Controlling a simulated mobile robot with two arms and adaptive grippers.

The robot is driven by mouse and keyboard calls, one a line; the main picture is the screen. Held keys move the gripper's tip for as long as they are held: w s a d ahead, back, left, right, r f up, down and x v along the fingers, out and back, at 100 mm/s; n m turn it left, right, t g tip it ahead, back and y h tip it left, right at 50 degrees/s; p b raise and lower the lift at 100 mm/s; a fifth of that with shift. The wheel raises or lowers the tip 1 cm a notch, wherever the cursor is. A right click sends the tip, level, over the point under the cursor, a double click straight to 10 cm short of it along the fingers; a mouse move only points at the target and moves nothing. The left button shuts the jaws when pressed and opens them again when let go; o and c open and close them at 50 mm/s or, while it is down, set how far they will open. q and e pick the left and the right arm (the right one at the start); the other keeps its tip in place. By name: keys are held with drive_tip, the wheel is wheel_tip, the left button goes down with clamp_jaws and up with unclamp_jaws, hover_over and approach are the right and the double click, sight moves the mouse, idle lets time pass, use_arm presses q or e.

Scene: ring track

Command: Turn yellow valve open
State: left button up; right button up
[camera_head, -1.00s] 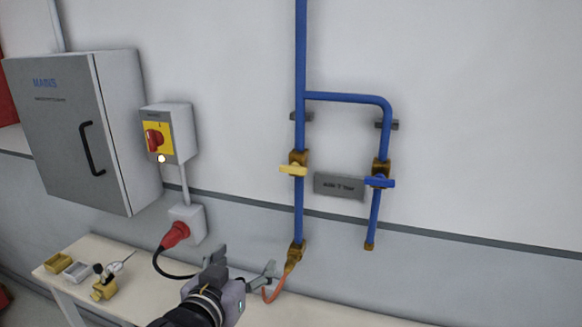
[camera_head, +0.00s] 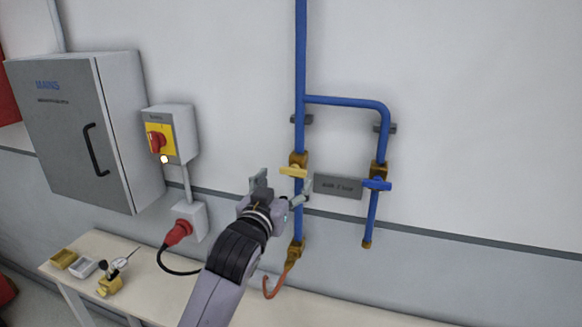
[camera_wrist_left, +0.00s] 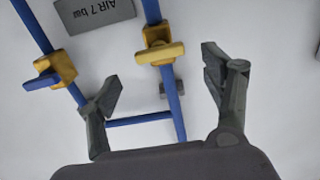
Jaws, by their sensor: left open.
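The yellow valve handle (camera_head: 293,172) sits crosswise on a brass valve body (camera_head: 298,158) on the left vertical blue pipe (camera_head: 300,60). My left gripper (camera_head: 280,189) is open, just below and left of the handle in the head view. In the left wrist view the yellow handle (camera_wrist_left: 160,53) lies between the directions of the two spread fingers (camera_wrist_left: 163,85), beyond their tips, and nothing is held. Whether a finger touches the pipe cannot be told. My right gripper does not show.
A blue-handled valve (camera_head: 377,184) is on the right pipe, with a grey sign (camera_head: 338,186) between the pipes. A mains cabinet (camera_head: 75,130) and red-yellow switch (camera_head: 158,140) are at left. A table (camera_head: 175,300) with small parts runs below.

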sight(292, 172)
use_arm(q)
drive_tip(key=shift+p+x, duration=0.65)
drive_tip(key=shift+x, duration=1.95)
drive_tip(key=c, duration=1.2)
drive_tip(key=shift+o, duration=0.2)
